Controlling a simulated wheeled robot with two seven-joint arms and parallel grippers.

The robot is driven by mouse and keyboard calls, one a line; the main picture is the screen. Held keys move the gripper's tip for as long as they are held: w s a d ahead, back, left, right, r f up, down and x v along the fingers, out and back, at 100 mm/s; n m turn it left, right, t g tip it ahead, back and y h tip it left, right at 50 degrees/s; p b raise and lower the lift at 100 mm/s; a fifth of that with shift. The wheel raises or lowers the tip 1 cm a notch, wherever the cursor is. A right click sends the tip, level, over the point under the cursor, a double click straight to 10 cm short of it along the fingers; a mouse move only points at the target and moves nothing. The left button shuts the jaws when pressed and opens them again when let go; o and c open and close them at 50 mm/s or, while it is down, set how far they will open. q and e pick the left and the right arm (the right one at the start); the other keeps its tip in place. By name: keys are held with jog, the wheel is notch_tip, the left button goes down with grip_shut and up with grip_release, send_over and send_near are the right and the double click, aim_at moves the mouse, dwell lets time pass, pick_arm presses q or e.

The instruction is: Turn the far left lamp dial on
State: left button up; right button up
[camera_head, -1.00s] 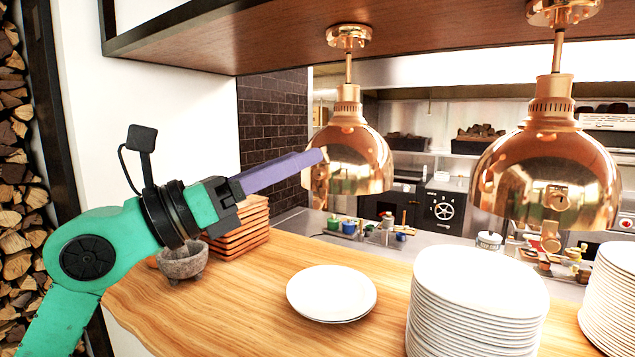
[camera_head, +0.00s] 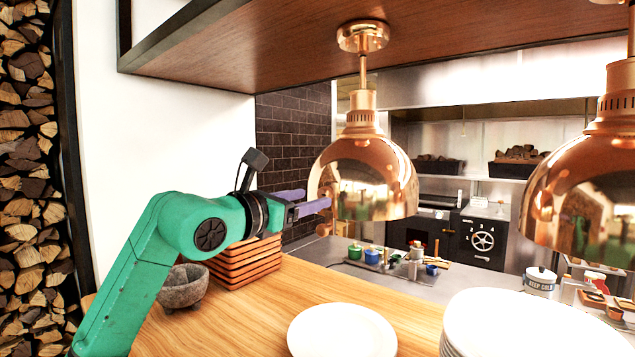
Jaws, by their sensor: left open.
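The far left heat lamp (camera_head: 365,178) is a shiny copper dome hanging from the wooden shelf on a short rod. My left gripper (camera_head: 316,199) comes in from the left at the dome's lower left side. Its two purple fingers are apart, with nothing seen between them. The fingertips overlap the dome's left edge in the picture; I cannot tell whether they touch it. The dial is not clearly made out; small copper shapes show by the fingertips. A second copper lamp (camera_head: 590,165) hangs at the right, cut by the frame. My right gripper is not in view.
The wooden shelf (camera_head: 250,45) runs overhead. On the wooden counter (camera_head: 250,320) are a stone mortar (camera_head: 183,288), stacked wooden boards (camera_head: 245,268), a white plate (camera_head: 342,332) and a plate stack (camera_head: 530,325). A dark brick wall (camera_head: 290,135) stands behind the gripper.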

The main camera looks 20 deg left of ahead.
aim_at(325, 194)
pick_arm(q)
jog(key=p+x, duration=0.1)
jog(key=x, duration=0.2)
jog(key=shift+r, duration=0.1)
jog(key=shift+s, duration=0.15)
jog(key=shift+c, duration=1.2)
grip_shut()
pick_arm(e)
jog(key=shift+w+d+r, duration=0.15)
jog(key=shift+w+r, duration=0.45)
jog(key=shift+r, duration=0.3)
